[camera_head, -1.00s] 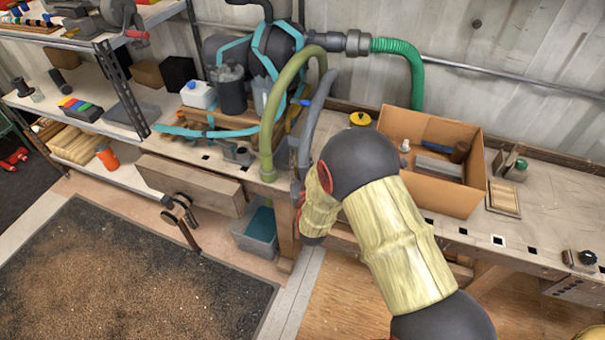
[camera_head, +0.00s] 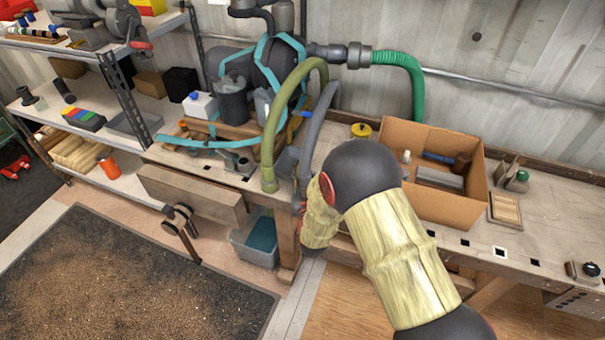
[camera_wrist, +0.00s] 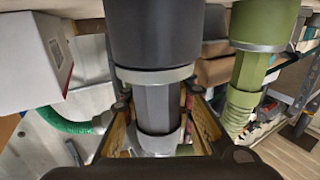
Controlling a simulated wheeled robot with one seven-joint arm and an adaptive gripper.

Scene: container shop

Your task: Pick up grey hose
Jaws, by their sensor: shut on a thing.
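The grey hose (camera_head: 317,125) arches down at the bench's front edge, beside the olive-green hose (camera_head: 276,130). In the head view my forearm and wrist hide most of the gripper and the hose's lower end.
A cardboard box (camera_head: 445,205) with items in it stands on the workbench (camera_head: 560,215) right of the hoses. A bright green hose (camera_head: 408,75) runs along the wall behind. A bin (camera_head: 255,245) sits under the bench. A vise (camera_head: 185,195) juts from the bench front at left.

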